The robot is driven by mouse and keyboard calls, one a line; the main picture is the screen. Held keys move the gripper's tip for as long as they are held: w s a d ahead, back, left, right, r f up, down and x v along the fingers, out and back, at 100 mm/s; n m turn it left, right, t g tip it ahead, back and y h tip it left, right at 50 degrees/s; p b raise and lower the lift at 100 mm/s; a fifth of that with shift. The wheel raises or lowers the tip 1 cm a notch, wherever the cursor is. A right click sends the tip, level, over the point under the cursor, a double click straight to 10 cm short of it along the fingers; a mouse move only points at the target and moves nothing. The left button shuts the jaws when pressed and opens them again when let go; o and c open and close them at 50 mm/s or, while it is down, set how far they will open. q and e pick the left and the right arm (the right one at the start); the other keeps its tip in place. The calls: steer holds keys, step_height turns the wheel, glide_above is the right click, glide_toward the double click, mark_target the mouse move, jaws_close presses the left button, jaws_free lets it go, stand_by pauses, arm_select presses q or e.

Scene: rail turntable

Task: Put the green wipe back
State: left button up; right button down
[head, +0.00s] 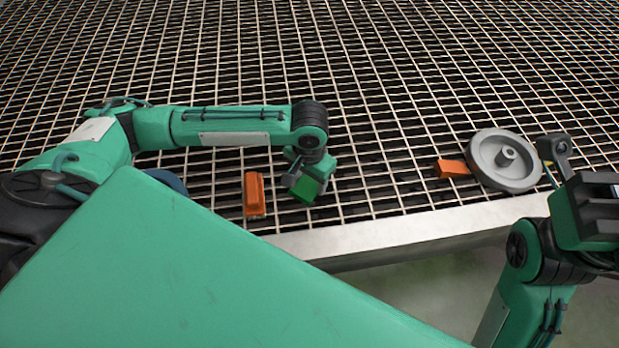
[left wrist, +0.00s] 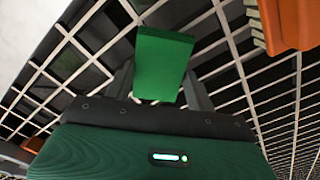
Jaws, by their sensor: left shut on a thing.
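The green wipe (left wrist: 162,62) is a flat-faced green block between the fingers of my left gripper (left wrist: 160,85) in the left wrist view. In the head view my left gripper (head: 300,178) is shut on the wipe (head: 304,192), over the grating near its front edge. Whether the wipe touches the grating I cannot tell. Part of the wipe is hidden by the gripper. My right arm stands at the right edge of the head view; its fingertips do not show.
An orange block (head: 254,193) lies on the grating (head: 380,110) just left of the wipe. Another orange piece (head: 453,169) lies beside a grey wheel (head: 503,158) at the right. A blue round thing (head: 168,181) is partly hidden at left. A pale metal edge (head: 400,228) bounds the grating.

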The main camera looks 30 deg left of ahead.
arm_select(q)
steer(key=o, duration=0.9)
steer(key=shift+f, duration=0.1)
